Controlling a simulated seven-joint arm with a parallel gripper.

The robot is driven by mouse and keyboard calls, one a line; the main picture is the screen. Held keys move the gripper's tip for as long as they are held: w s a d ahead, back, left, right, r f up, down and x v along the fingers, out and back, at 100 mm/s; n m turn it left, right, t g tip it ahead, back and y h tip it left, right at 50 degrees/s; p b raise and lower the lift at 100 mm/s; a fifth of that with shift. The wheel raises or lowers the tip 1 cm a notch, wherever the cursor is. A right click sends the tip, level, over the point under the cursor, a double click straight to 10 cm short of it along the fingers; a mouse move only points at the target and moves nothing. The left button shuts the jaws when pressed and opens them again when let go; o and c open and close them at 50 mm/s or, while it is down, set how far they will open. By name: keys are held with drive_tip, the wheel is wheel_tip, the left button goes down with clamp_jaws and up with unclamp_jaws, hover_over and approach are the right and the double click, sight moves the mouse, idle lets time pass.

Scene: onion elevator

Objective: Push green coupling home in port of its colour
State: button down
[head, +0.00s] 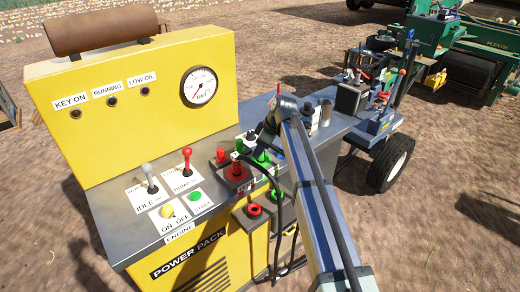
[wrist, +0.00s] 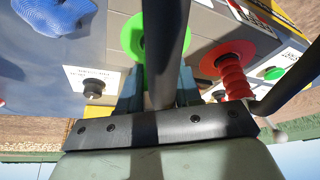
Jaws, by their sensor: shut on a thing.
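My gripper (wrist: 158,88) is shut, its two fingers on either side of a dark hose end at a bright green ring (wrist: 128,36) in the wrist view. The hose crosses in front and hides the grip, so the green coupling's body does not show. I cannot tell whether it is seated or apart from the port behind. In the head view my gripper is over the right part of the power pack's top, where green parts (head: 262,157) show beside it. Which is coupling and which is port is unclear there.
A red coupling (wrist: 234,78) stands in a red ring right of my gripper in the wrist view, with a black hose close by. The yellow power pack (head: 140,100) has levers and buttons on its left top. A red ring (head: 254,209) is on its front.

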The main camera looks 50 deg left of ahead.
drive_tip(key=shift+c, duration=1.5)
unclamp_jaws()
drive_tip(key=shift+r, duration=0.1)
drive_tip(key=shift+r, duration=3.35)
drive_tip(key=shift+d, duration=0.1)
